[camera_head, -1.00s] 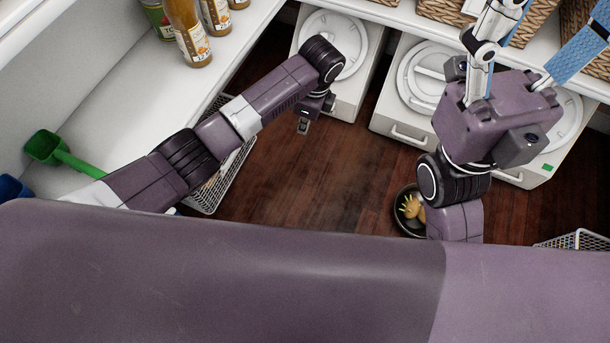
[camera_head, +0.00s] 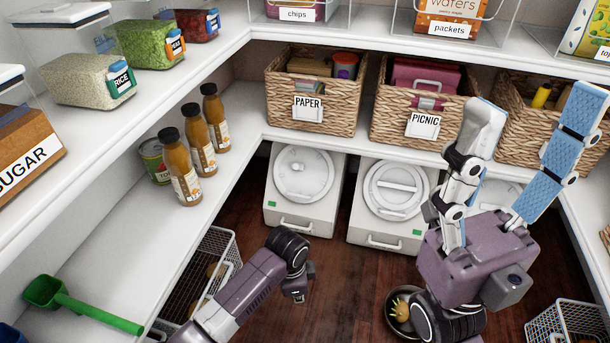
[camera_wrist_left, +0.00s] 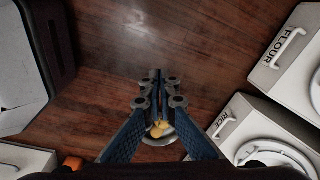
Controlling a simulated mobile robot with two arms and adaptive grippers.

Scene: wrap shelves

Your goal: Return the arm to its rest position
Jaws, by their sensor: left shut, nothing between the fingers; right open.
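My left arm reaches in from the lower left of the head view. Its dark wrist is over the floor, and little of the left gripper (camera_head: 298,294) shows there below the wrist. In the left wrist view the blue fingers of the left gripper (camera_wrist_left: 158,82) meet at their tips with nothing between them, above the wood floor. My right gripper (camera_head: 535,108) stands upright at the right of the head view, its blue-padded fingers spread wide and empty, in front of the baskets.
White lidded bins (camera_head: 300,205) stand under the back shelf. A dark bowl (camera_head: 392,318) with a yellowish item sits on the floor beside my right arm. A wire basket (camera_head: 232,250) is at the left. Sauce bottles (camera_head: 180,170) and a green scoop (camera_head: 95,312) are on the left shelf.

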